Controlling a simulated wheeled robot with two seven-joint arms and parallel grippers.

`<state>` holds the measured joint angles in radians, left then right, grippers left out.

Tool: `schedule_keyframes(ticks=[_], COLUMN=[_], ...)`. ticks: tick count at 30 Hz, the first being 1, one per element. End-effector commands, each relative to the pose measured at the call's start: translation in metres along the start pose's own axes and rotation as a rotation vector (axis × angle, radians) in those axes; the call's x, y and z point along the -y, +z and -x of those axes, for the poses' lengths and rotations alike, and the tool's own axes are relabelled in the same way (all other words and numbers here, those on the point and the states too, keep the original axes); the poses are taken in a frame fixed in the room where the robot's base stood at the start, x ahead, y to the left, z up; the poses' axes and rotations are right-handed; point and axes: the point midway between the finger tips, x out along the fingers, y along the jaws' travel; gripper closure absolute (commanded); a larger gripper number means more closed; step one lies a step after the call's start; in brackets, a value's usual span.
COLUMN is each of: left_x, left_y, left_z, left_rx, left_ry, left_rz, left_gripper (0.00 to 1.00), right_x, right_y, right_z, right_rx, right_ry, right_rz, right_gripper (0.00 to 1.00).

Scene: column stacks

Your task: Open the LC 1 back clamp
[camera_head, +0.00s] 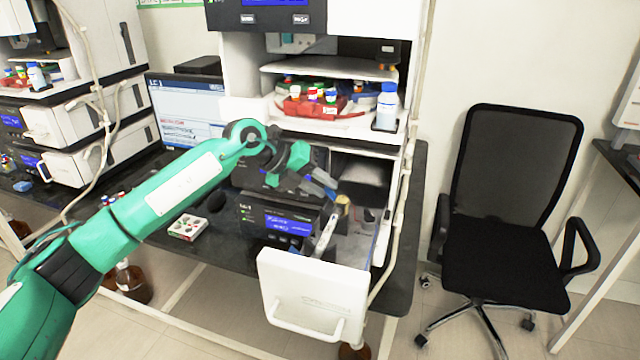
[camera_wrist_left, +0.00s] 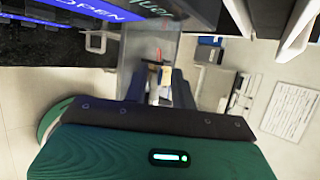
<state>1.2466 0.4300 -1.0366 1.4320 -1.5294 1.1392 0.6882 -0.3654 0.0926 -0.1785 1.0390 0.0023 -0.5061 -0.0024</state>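The LC 1 stack stands in the middle of the head view, with its lower module showing a blue display (camera_head: 290,224). Its white front door (camera_head: 315,290) with a bar handle is pulled out. A slim white column-like piece (camera_head: 326,234) and a small tan piece (camera_head: 343,203) show in the bay behind it; I cannot tell which is the back clamp. My left gripper (camera_head: 327,188) reaches over this bay, close to the tan piece. In the left wrist view its two dark fingers (camera_wrist_left: 158,90) are apart, with no object clearly held between them. My right gripper is not in view.
A shelf above holds a red tray (camera_head: 313,104) of capped vials and a blue-and-white bottle (camera_head: 386,106). A monitor (camera_head: 188,105) stands at the left, with another stack beyond. A black chair (camera_head: 510,260) stands right. Dark bench (camera_head: 402,285) edges the stack.

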Motion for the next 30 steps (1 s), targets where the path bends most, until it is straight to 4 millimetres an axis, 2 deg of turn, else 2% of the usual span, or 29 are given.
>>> schedule_keyframes(ticks=[2, 6, 21, 30], left_x=[0.0, 0.0, 0.006, 0.021], left_y=[0.0, 0.0, 0.001, 0.0], left_z=[0.0, 0.0, 0.001, -0.002], left_rx=[0.0, 0.0, 0.001, 0.002], left_ry=[0.0, 0.0, 0.064, 0.269], left_rz=[0.0, 0.0, -0.029, -0.116], left_gripper=[0.74, 1.0, 1.0, 1.0], right_x=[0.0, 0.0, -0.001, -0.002], right_y=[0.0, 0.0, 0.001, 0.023], right_z=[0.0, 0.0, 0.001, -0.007], right_rx=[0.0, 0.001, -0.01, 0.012], right_ry=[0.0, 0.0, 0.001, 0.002], right_rz=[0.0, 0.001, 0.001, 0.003], right_gripper=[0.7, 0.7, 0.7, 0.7])
